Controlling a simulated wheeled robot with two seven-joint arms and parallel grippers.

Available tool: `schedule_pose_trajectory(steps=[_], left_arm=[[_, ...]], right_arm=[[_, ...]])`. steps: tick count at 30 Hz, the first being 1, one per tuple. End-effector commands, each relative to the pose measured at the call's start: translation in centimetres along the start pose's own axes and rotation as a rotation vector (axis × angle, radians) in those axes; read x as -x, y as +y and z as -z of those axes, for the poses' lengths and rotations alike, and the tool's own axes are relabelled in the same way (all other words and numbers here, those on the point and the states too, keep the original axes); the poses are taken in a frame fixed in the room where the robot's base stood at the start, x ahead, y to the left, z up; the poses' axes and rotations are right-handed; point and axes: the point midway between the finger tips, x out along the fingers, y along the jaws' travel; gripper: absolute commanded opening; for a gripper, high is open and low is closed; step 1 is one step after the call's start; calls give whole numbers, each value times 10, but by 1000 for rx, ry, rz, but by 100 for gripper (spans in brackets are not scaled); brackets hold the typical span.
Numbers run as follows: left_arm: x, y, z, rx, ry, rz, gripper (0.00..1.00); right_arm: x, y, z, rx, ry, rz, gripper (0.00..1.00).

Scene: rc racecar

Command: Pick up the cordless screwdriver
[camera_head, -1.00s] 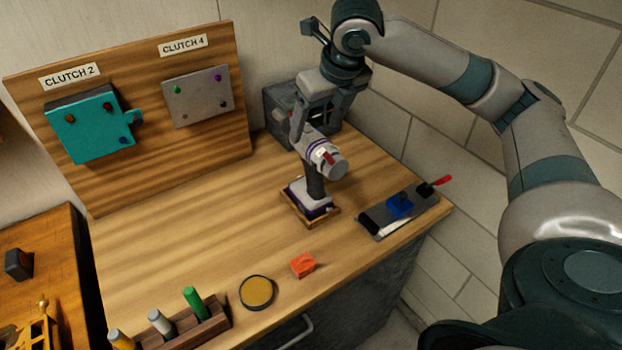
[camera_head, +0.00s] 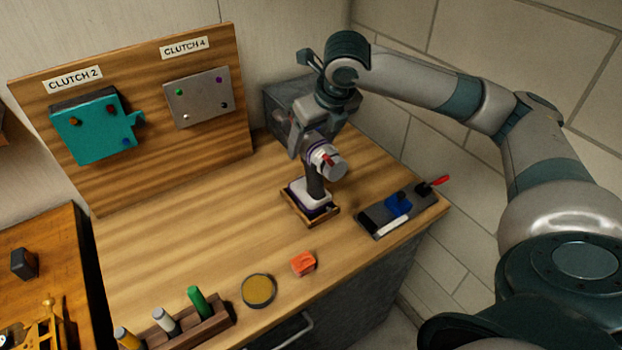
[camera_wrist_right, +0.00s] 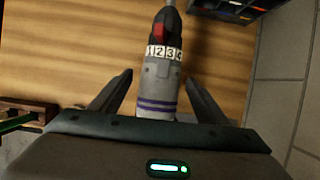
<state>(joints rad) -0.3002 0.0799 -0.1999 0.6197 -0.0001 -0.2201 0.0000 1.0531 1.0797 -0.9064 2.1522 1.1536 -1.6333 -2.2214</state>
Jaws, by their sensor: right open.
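The cordless screwdriver (camera_head: 316,182) stands upright in a small wooden tray (camera_head: 326,217) on the workbench. Its body is grey and white with purple bands, a red part and a dark handle. My right gripper (camera_head: 306,148) is at the upper body of the screwdriver, coming from above and behind. In the right wrist view, the screwdriver's barrel (camera_wrist_right: 160,80), with a numbered ring, lies between the two open fingers of my right gripper (camera_wrist_right: 157,92). A gap shows on each side of the barrel. My left gripper is not in view.
An upright board holds a teal plate (camera_head: 95,130) and a grey plate (camera_head: 198,98). A dark box (camera_head: 285,98) stands behind the screwdriver. A grey tray (camera_head: 374,218) is to the right. An orange block (camera_head: 303,263), a round dish (camera_head: 258,290) and a bit rack (camera_head: 212,318) lie in front.

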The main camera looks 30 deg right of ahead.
Motion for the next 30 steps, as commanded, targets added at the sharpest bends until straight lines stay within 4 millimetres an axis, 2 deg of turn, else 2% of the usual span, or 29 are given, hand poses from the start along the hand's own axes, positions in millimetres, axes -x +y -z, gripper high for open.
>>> schedule_pose_trajectory(steps=[30], left_arm=[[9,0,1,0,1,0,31]], right_arm=[[-3,0,2,0,0,1,69]])
